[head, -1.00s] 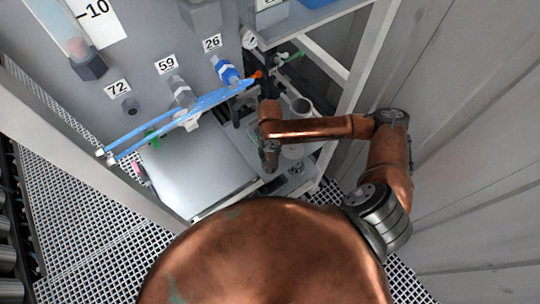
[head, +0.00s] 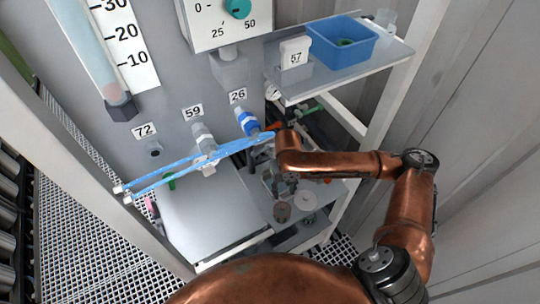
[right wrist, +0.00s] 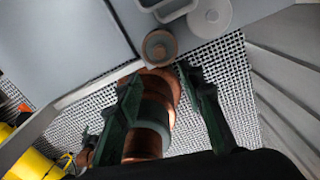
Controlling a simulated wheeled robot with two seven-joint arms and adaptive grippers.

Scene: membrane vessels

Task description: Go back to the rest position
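My right arm comes in from the right in the head view and bends down above the lower shelf. My right gripper (head: 284,188) hangs from it, pointing down near a brown round vessel (head: 282,212) and a pale round vessel (head: 307,200). In the right wrist view the two dark green fingers (right wrist: 160,75) are apart with nothing held between them. A copper part of my own body shows behind the gap. The brown vessel (right wrist: 160,47) and the pale vessel (right wrist: 211,16) are beyond the fingertips.
Blue bars (head: 195,168) run across the grey panel below labels 72, 59 and 26. An upper shelf (head: 375,62) holds a blue bin (head: 342,40) and a block marked 57 (head: 295,53). A grey wall (head: 475,150) stands close on the right. Grating covers the floor.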

